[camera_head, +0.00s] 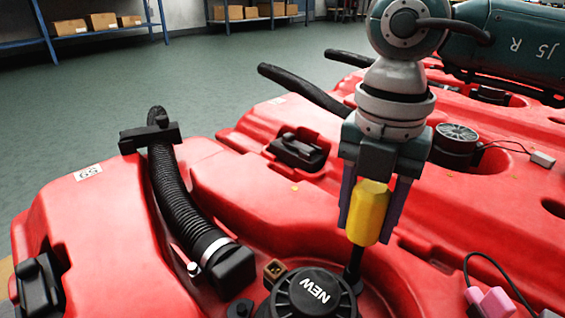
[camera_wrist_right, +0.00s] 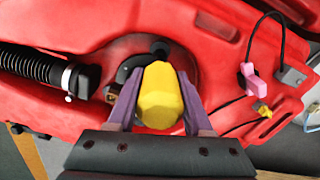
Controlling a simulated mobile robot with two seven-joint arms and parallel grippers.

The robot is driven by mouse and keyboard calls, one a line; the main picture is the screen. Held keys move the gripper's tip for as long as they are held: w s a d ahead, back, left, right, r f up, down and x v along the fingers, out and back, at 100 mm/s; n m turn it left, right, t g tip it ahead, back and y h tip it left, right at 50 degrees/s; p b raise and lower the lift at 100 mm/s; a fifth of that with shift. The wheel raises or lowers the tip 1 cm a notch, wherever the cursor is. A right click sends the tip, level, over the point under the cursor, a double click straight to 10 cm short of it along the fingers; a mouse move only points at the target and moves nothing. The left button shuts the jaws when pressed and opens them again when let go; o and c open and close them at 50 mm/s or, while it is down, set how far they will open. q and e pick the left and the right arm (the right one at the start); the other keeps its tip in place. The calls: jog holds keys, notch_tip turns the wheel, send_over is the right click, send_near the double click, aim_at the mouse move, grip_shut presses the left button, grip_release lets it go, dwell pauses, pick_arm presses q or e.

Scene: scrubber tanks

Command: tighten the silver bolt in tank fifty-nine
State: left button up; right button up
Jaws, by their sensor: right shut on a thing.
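My right gripper (camera_head: 368,222) is shut on the yellow handle of a driver (camera_head: 370,212). The driver points down, and its dark shaft (camera_head: 354,268) reaches beside the black round cap marked NEW (camera_head: 308,292) on the red tank (camera_head: 100,225). The wrist view also shows the right gripper (camera_wrist_right: 154,76) around the yellow driver (camera_wrist_right: 158,95), which hides the tip. A small silver bolt-like piece (camera_head: 193,268) stands by the hose's pale clamp. I cannot tell what the driver's tip touches. The tank's small label (camera_head: 88,172) is too small to read surely. My left gripper is not in view.
A black ribbed hose (camera_head: 175,190) stands on the tank, left of the driver. A pink clip with a cable (camera_head: 492,300) lies at the lower right. More red tanks are behind. Shelves with cardboard boxes (camera_head: 85,24) stand across the clear green floor (camera_head: 130,100).

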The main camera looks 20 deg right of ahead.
jog(key=shift+r+p, duration=0.1)
jog(key=shift+p, duration=0.2)
grip_shut()
jog(key=shift+w+f, duration=0.1)
jog(key=shift+f, duration=0.35)
dwell(0.3)
jog(key=shift+f, duration=0.3)
dwell(0.7)
